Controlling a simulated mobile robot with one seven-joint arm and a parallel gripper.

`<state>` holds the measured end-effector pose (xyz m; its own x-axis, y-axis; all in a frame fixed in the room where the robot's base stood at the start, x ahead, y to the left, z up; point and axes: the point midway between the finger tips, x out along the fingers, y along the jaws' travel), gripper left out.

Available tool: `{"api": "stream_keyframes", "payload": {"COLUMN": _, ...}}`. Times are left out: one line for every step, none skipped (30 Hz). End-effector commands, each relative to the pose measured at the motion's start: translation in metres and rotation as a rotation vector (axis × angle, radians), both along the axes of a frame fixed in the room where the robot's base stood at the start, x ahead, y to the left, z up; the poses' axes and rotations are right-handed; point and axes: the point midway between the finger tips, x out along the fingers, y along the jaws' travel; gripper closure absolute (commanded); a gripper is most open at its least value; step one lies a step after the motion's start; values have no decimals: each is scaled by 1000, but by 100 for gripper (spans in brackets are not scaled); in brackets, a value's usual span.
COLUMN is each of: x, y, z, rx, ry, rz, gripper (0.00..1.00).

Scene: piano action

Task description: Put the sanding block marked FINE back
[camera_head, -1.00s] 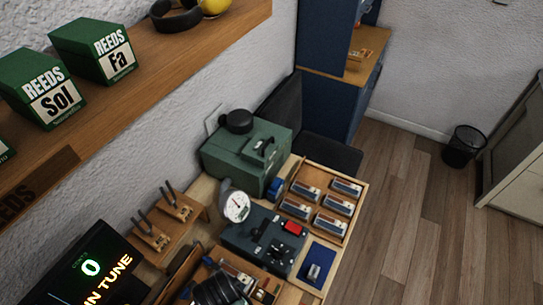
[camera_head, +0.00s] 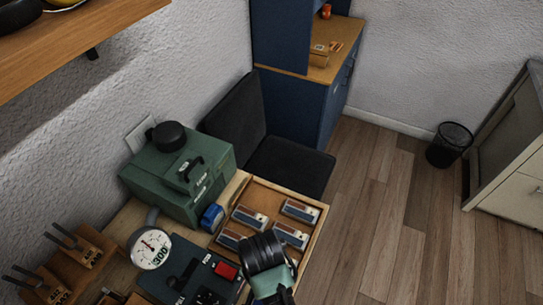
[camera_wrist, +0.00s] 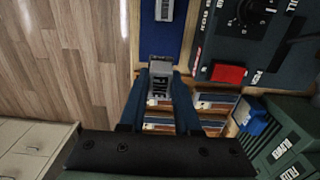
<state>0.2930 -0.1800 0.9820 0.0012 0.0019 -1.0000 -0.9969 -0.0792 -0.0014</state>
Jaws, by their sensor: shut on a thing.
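The sanding block marked FINE (camera_wrist: 160,82) is a grey block with dark lettering, seen in the wrist view. My gripper (camera_wrist: 161,88) is shut on it, with a blue finger on each side. In the head view my gripper (camera_head: 272,288) is over the near part of the wooden tray (camera_head: 322,222), and the block is hidden there. In the wrist view a blue pad (camera_wrist: 172,40) beyond the held block bears another grey block (camera_wrist: 164,9).
A dark machine with a red button (camera_head: 226,271) and a round gauge (camera_head: 150,249) stand left of the tray. A black chair (camera_head: 285,165) stands beyond the tray. Open floor lies to the right.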

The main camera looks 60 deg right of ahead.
Motion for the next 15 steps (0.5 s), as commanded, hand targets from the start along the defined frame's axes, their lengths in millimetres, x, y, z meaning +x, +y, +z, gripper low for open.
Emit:
{"api": "stream_keyframes", "payload": {"x": -1, "y": 0, "z": -8, "rx": 3, "ry": 3, "rz": -4, "gripper": 100}}
{"api": "stream_keyframes", "payload": {"x": -2, "y": 1, "z": -14, "rx": 5, "ry": 5, "rz": -4, "gripper": 100}}
{"api": "stream_keyframes", "payload": {"x": -2, "y": 1, "z": -22, "rx": 5, "ry": 5, "rz": -4, "gripper": 100}}
{"api": "stream_keyframes", "payload": {"x": -2, "y": 1, "z": -27, "rx": 4, "ry": 4, "rz": -4, "gripper": 100}}
{"api": "stream_keyframes", "payload": {"x": -2, "y": 1, "z": -32, "rx": 4, "ry": 4, "rz": -3, "gripper": 100}}
{"api": "stream_keyframes", "payload": {"x": -2, "y": 1, "z": -39, "rx": 4, "ry": 4, "rz": -3, "gripper": 100}}
{"api": "stream_keyframes", "payload": {"x": -1, "y": 1, "z": -43, "rx": 2, "ry": 3, "rz": -3, "gripper": 100}}
{"api": "stream_keyframes", "payload": {"x": -2, "y": 1, "z": -46, "rx": 3, "ry": 4, "rz": -2, "gripper": 100}}
{"api": "stream_keyframes", "payload": {"x": -1, "y": 0, "z": -49, "rx": 1, "ry": 2, "rz": -2, "gripper": 100}}
{"api": "stream_keyframes", "payload": {"x": -1, "y": 0, "z": -51, "rx": 1, "ry": 2, "rz": -2, "gripper": 100}}
{"api": "stream_keyframes", "payload": {"x": -1, "y": 0, "z": -53, "rx": 1, "ry": 2, "rz": -2, "gripper": 100}}
{"api": "stream_keyframes", "payload": {"x": -1, "y": 0, "z": -57, "rx": 1, "ry": 2, "rz": -2, "gripper": 100}}
{"api": "stream_keyframes", "payload": {"x": -1, "y": 0, "z": -60, "rx": 1, "ry": 2, "rz": -2, "gripper": 100}}
{"api": "stream_keyframes", "payload": {"x": -1, "y": 1, "z": -65, "rx": 3, "ry": 4, "rz": -2, "gripper": 100}}
{"api": "stream_keyframes", "payload": {"x": -1, "y": 1, "z": -71, "rx": 2, "ry": 3, "rz": -2, "gripper": 100}}
